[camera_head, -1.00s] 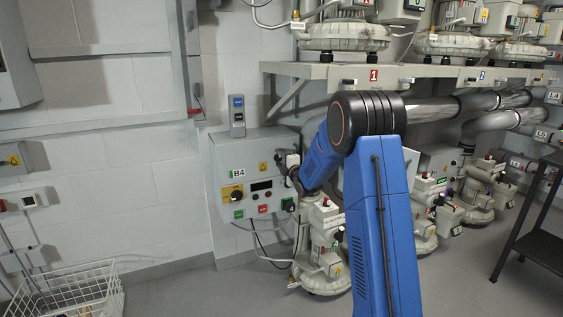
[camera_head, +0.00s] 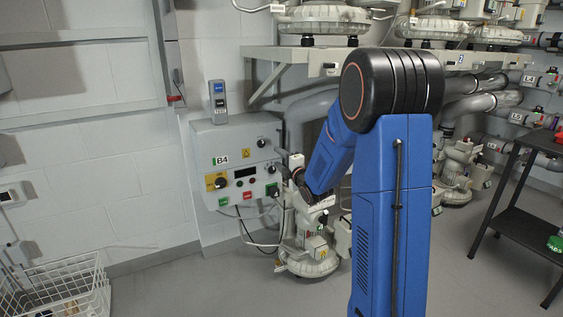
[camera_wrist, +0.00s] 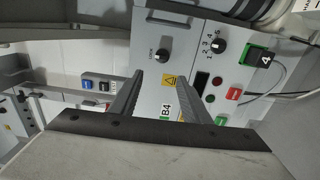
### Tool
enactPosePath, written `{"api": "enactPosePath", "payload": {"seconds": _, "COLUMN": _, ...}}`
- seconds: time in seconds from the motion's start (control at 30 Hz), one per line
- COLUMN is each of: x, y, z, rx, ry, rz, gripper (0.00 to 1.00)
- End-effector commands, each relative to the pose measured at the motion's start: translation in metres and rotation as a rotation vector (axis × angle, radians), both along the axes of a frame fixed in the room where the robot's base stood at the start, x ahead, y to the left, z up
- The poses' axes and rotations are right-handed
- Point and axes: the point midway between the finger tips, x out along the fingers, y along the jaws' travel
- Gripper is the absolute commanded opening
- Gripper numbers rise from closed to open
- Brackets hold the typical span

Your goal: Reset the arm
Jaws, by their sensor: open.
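My blue arm (camera_head: 385,200) stands in the right half of the head view, with a black joint at its top. It bends down and left toward the B4 control box (camera_head: 215,140), where its end hides part of the box's right side. My gripper (camera_wrist: 158,78) is open and empty in the wrist view. Its two dark fingers point at the box face, which appears turned on its side. Between and beyond the fingers are a yellow warning label (camera_wrist: 170,80) and the LOCK knob (camera_wrist: 162,56). I cannot tell the exact gap between the fingertips and the box.
Below the box stands a pale blower (camera_head: 306,262). A wall shelf (camera_head: 300,56) with more blowers is above. A white wire basket (camera_head: 62,290) is at lower left, a black table (camera_head: 520,225) at right. The floor at left centre is clear.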

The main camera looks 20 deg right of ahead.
Motion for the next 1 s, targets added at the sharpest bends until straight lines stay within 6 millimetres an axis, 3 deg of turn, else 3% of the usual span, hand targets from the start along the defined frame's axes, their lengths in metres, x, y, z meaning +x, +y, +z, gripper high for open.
{"api": "enactPosePath", "payload": {"seconds": 0.2, "x": -0.015, "y": -0.001, "z": 0.000, "rx": 0.001, "ry": 0.001, "rz": -0.001, "gripper": 0.43}}
{"api": "enactPosePath", "payload": {"seconds": 0.77, "x": -0.016, "y": 0.000, "z": 0.001, "rx": 0.005, "ry": 0.004, "rz": -0.002, "gripper": 0.43}}
{"api": "enactPosePath", "payload": {"seconds": 1.0, "x": -0.038, "y": 0.010, "z": 0.015, "rx": 0.117, "ry": 0.097, "rz": -0.048, "gripper": 0.43}}
